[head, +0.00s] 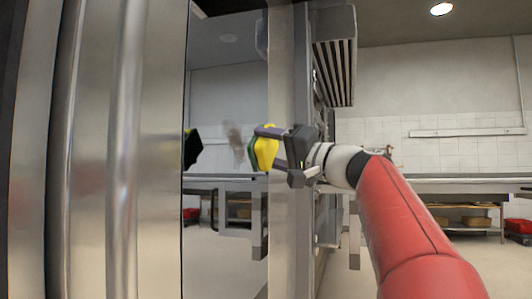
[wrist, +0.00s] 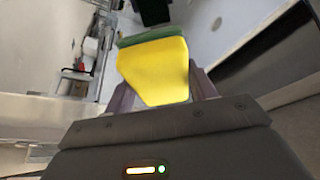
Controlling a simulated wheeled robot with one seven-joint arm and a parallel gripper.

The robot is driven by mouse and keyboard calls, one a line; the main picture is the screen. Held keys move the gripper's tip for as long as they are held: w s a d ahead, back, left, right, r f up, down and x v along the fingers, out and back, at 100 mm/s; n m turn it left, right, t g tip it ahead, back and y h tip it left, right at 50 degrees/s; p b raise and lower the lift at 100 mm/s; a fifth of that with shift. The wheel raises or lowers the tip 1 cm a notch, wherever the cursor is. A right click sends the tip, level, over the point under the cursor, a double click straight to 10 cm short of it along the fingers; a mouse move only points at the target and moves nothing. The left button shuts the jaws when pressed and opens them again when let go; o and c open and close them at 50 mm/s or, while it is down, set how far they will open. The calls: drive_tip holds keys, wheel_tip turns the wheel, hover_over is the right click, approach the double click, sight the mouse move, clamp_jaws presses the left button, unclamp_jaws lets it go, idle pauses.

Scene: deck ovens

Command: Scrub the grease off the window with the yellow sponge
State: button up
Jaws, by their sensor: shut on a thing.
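The yellow sponge (head: 265,153) with a dark green scrub side is held in my gripper (head: 272,146), near the middle of the head view. In the wrist view the sponge (wrist: 155,70) sits between the fingers of my gripper (wrist: 160,88), its green side away from the palm. The window (head: 225,100) is a tall glass pane left of the sponge. A brownish grease smear (head: 236,143) shows on it, just left of the sponge. The sponge's green side faces the glass. I cannot tell whether it touches.
A steel door edge with a vertical bar handle (head: 120,130) stands at the left. A steel frame post (head: 290,220) runs beside the window, behind my gripper. A steel table (head: 450,188) stands at the back right, with open floor before it.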

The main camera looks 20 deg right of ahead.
sight(224, 146)
drive_tip(key=shift+w+a+r+p, duration=0.1)
drive_tip(key=shift+w+a+p, duration=0.15)
drive_tip(key=shift+w+a, duration=0.3)
drive_tip(key=shift+w+a+r+p, duration=0.1)
drive_tip(key=shift+w+a+p, duration=0.2)
drive_tip(key=shift+a, duration=0.45)
drive_tip(key=shift+w+a+f+p, duration=0.15)
drive_tip(key=shift+w+a+p, duration=0.2)
drive_tip(key=shift+w+a, duration=0.65)
drive_tip(key=shift+w+a, duration=0.25)
drive_tip(key=shift+a, duration=0.2)
drive_tip(key=shift+w+a, duration=0.2)
drive_tip(key=shift+a, duration=0.25)
drive_tip(key=shift+d, duration=0.1)
